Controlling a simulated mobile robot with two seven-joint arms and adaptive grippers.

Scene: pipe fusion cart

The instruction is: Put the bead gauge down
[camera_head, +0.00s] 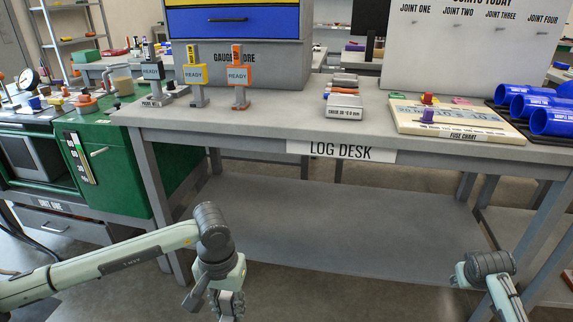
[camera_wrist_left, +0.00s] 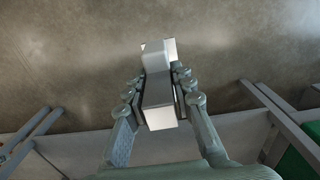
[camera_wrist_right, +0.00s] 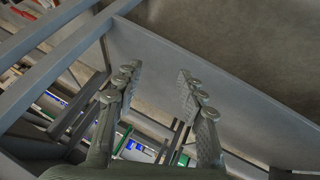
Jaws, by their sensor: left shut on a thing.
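My left gripper (camera_head: 230,300) hangs low in front of the log desk, below its top. In the left wrist view its fingers (camera_wrist_left: 160,85) are shut on a pale grey, stepped block (camera_wrist_left: 160,112), which I take for the bead gauge. The block is in the air over the bare floor; no label on it shows. My right gripper (camera_wrist_right: 158,78) is open and empty in the right wrist view. In the head view only my right arm's wrist part shows, at the lower right.
The log desk (camera_head: 270,122) carries READY stands in grey (camera_head: 152,82), yellow (camera_head: 196,75) and orange (camera_head: 238,78), grey labelled blocks (camera_head: 344,106), a fuse chart board (camera_head: 460,122) and blue pipes (camera_head: 552,120). Its front middle top is clear. A green cabinet (camera_head: 115,165) stands left.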

